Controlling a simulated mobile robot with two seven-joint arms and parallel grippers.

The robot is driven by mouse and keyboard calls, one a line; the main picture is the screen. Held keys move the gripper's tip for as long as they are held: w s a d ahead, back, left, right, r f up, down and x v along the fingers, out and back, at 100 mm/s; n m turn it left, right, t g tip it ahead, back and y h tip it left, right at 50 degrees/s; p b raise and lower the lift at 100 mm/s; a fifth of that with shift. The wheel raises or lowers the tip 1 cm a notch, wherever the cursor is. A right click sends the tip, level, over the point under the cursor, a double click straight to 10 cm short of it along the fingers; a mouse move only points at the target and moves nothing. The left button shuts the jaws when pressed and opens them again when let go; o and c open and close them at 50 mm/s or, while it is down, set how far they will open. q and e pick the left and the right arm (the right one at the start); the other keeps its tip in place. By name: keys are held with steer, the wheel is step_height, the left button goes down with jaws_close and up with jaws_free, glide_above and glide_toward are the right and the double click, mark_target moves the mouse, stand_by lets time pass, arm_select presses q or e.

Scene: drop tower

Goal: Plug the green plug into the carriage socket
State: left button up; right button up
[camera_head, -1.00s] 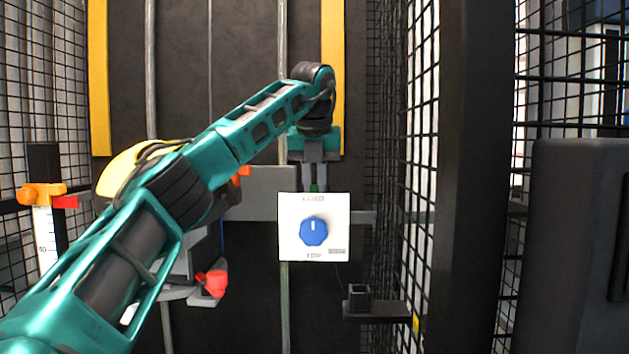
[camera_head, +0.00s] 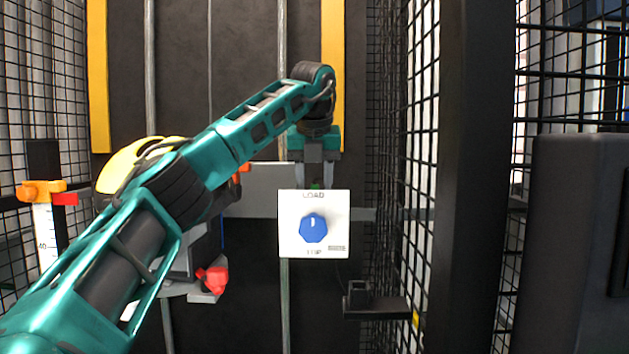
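The fingertips and the lower part of the plug are hidden by the box. I cannot make out the carriage socket, nor whether the plug touches it. The grey carriage plate (camera_head: 258,180) lies behind the box. My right gripper is not in view.
A small black holder (camera_head: 358,296) sits on a ledge at the lower right, with a thin cable near it. A red clamp (camera_head: 213,279) is at the lower left. Mesh fencing and a black post (camera_head: 470,180) stand to the right.

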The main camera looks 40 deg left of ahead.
arm_select(q)
steer(key=p+v, duration=0.3)
steer(key=v, duration=1)
stand_by(0.4)
